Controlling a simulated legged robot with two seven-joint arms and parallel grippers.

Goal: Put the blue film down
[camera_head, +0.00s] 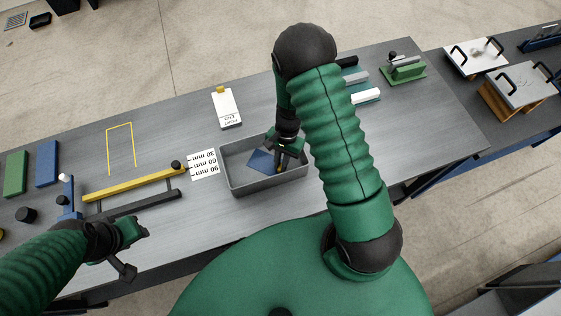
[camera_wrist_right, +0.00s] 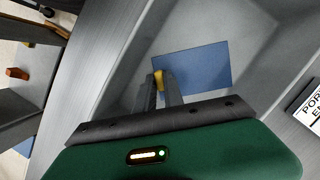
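The blue film (camera_head: 261,160) is a thin blue sheet inside the grey tray (camera_head: 232,184). In the right wrist view the film (camera_wrist_right: 200,66) lies just beyond my fingertips, against the tray's grey inside. My right gripper (camera_head: 281,165) reaches down into the tray at the film's right edge. In the wrist view the fingers (camera_wrist_right: 162,88) are close together around a small yellow tab (camera_wrist_right: 158,80) at the film's edge. Whether the film touches the tray floor all over is hard to tell. My left gripper (camera_head: 128,250) is away at the lower left, with no film near it.
Left of the tray are a printed mm card (camera_head: 203,164) and a yellow bar (camera_head: 135,184) on a dark frame. A white labelled card (camera_head: 227,108) lies behind it. Green (camera_head: 16,174) and blue (camera_head: 47,163) blocks stand at far left. A yellow outline (camera_head: 108,150) marks bare table.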

